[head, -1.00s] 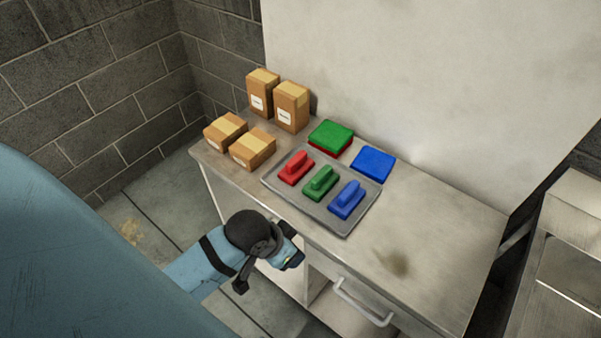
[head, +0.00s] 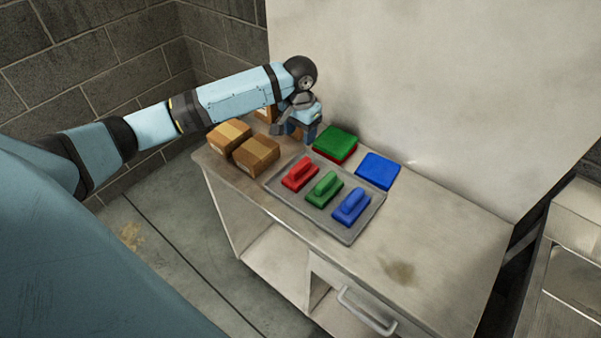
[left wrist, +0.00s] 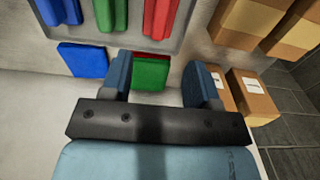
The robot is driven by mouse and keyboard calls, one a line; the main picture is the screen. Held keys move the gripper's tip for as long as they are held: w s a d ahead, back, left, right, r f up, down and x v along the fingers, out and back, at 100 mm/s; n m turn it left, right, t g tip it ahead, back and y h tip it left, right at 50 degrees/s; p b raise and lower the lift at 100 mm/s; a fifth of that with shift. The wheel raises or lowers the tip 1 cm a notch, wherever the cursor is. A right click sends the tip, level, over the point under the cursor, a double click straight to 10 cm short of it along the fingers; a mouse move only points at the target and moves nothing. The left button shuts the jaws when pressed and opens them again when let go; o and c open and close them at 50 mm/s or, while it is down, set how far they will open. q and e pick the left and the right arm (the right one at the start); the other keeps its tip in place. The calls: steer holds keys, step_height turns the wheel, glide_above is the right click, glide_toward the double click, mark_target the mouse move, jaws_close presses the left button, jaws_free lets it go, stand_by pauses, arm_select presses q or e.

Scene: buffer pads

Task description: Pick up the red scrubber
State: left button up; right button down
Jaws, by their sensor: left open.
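The red scrubber (head: 300,174) lies in a grey tray (head: 345,236) on the counter, left of a green scrubber (head: 324,188) and a blue scrubber (head: 351,207). In the left wrist view the red scrubber (left wrist: 158,18) shows at the top, partly cut off. My left gripper (head: 298,134) is open and empty above the back of the counter, behind the red scrubber and apart from it. Its two fingers (left wrist: 158,72) show in the left wrist view, with the green pad between them in the picture. My right gripper is not in view.
A green pad (head: 335,140) on a red pad and a blue pad (head: 378,170) lie behind the tray. Cardboard boxes (head: 256,153) stand at the left; my arm partly hides the rear ones. A wall (head: 430,80) rises behind. The counter's right side is clear.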

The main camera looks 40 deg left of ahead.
mark_target(300, 164)
arm_select(q)
step_height(300, 164, down, 8)
steer(key=shift+w+a+f, duration=0.1)
steer(key=shift+f, duration=0.05)
steer(key=shift+w+f+p, duration=0.2)
steer(key=shift+f+p, duration=0.5)
steer(key=shift+f, duration=2)
jaws_close()
steer(key=shift+r, duration=0.1)
step_height(300, 164, up, 20)
steer(key=b, duration=0.1)
